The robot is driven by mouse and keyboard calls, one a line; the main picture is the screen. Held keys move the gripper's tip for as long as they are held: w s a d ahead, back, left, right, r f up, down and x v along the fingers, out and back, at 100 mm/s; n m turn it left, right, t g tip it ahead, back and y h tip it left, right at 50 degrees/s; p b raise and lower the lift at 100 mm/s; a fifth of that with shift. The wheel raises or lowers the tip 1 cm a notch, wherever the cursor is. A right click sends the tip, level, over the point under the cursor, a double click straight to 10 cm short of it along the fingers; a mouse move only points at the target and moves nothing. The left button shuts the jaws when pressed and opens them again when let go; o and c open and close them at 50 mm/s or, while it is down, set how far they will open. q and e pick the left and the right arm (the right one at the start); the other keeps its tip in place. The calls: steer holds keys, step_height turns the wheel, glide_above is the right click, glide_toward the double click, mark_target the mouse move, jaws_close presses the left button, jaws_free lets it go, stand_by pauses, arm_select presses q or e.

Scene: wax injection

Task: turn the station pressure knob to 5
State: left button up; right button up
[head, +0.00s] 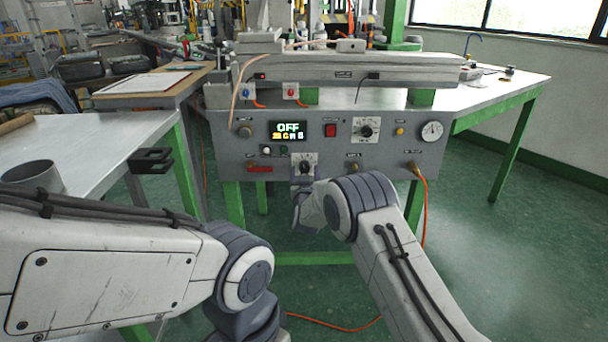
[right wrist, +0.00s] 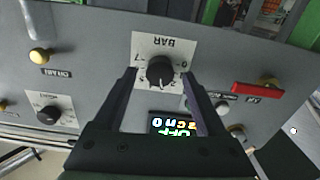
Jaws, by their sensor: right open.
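The pressure knob is a black knob (right wrist: 159,70) on a white scale marked BAR, upside down in the right wrist view. In the head view it is the lower knob (head: 305,167) at the middle of the grey station panel (head: 235,155). My right gripper (right wrist: 160,74) is open, with one finger on each side of the knob in the wrist view. I cannot tell whether the fingers touch it. The setting of the knob is too small to read. In the head view my right gripper (head: 304,190) partly hides the knob's lower side. My left arm shows, but its gripper does not.
A display (head: 288,130) reads OFF. The panel also holds a second scaled knob (head: 366,129), a red switch (head: 330,130), a gauge (head: 432,131) and a red handle (head: 259,169). An orange hose (head: 424,200) hangs at the right. A steel bench (head: 90,150) stands left.

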steer(key=shift+w, duration=0.5)
jaws_close()
steer(key=shift+a, duration=0.15)
steer(key=shift+m, duration=0.3)
